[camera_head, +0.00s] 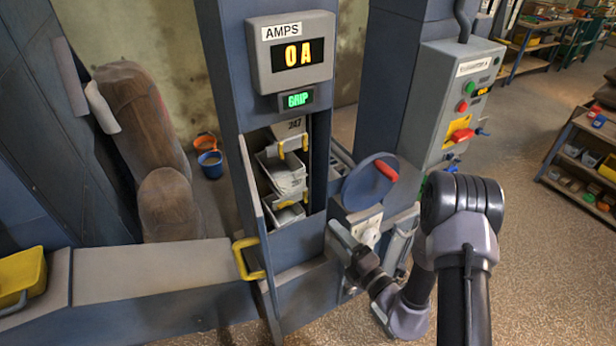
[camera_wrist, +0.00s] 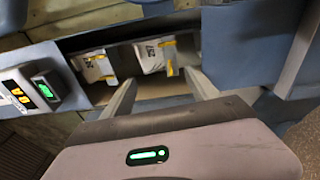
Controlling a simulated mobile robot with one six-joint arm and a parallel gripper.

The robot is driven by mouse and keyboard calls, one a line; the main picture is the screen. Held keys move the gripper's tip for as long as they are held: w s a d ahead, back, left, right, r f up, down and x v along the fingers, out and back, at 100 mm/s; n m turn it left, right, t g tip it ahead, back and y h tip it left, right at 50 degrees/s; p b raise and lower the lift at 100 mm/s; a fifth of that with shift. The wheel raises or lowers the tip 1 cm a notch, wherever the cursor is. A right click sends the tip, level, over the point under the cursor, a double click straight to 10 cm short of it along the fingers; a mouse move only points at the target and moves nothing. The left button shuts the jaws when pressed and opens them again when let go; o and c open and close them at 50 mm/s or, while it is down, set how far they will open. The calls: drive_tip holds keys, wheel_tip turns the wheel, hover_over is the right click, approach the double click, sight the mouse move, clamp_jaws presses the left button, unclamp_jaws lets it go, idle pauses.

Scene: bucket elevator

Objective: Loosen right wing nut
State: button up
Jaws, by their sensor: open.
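I cannot make out the right wing nut in either view; it may be hidden behind my gripper or too small to tell. My gripper (camera_head: 345,236) is at the front of the blue elevator housing, low and right of its open hatch and below the blue handwheel. In the wrist view my gripper (camera_wrist: 160,79) has its two fingers spread with nothing between them. Beyond the fingers is the open hatch with pale buckets (camera_wrist: 152,56) that have yellow clips. The same buckets (camera_head: 284,172) show stacked inside the hatch in the head view.
The blue handwheel (camera_head: 369,182) with a red knob stands just above my gripper. A yellow handle (camera_head: 248,259) is on the hatch door at left. A display (camera_head: 292,53) reads 0 A, with GRIP below. A grey control box (camera_head: 455,105) stands at right; open floor (camera_head: 545,265) lies beyond.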

wheel_tip(320, 180, down, 2)
drive_tip(key=d+m+h, duration=0.1)
drive_tip(key=m, duration=0.1)
drive_tip(key=b, duration=0.2)
approach(306, 198)
drive_tip(key=shift+t, duration=0.4)
drive_tip(key=x, duration=0.8)
drive_tip(key=shift+w+a+f, duration=0.1)
drive_tip(key=shift+a+f, duration=0.05)
drive_tip(key=shift+f, duration=0.15)
drive_tip(key=c, duration=1.4)
drive_tip(key=shift+o, duration=0.2)
drive_tip(key=shift+n, duration=0.3)
